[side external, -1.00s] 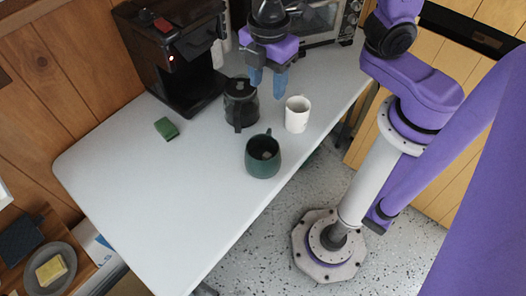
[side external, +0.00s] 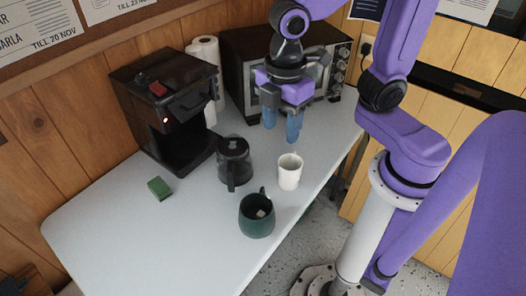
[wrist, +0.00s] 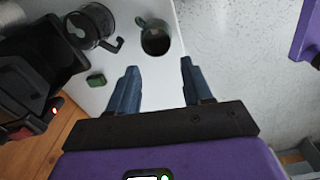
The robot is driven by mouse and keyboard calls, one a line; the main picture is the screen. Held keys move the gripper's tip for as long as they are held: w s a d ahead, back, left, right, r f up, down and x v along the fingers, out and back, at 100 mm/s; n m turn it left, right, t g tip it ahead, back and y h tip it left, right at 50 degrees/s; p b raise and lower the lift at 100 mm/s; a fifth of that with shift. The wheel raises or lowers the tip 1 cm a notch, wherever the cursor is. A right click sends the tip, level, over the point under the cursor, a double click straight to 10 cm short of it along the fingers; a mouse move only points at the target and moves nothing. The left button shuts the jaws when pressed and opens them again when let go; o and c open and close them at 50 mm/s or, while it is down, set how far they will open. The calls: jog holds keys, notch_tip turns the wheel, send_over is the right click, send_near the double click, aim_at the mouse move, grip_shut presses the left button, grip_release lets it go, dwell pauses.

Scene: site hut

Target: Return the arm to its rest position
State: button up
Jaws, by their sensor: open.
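My gripper (side external: 281,127) is open and empty, above the back part of the white table (side external: 130,225), in front of the toaster oven. Its two blue fingers also show well apart in the wrist view (wrist: 158,68). The white mug (side external: 289,172) stands upright below it. The dark glass carafe (side external: 233,165) stands to the left of that mug. The dark green mug (side external: 256,219) stands nearer the camera, with something small and pale inside. The wrist view shows the green mug (wrist: 155,40) and carafe (wrist: 88,28) beyond my fingertips; I cannot make out the white mug there.
A black coffee maker (side external: 165,110) with a lit red light stands against the wooden wall. A toaster oven (side external: 328,65) and paper roll (side external: 205,55) are behind my gripper. A green sponge (side external: 160,188) lies on the table. The table's left front part is clear.

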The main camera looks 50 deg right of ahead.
jog(key=s+d+m, duration=0.3)
jog(key=s+d, duration=0.4)
jog(key=s, duration=0.1)
jog(key=shift+s+d+f+m, duration=0.15)
jog(key=shift+s+f+m, duration=0.05)
jog(key=shift+f+m, duration=0.25)
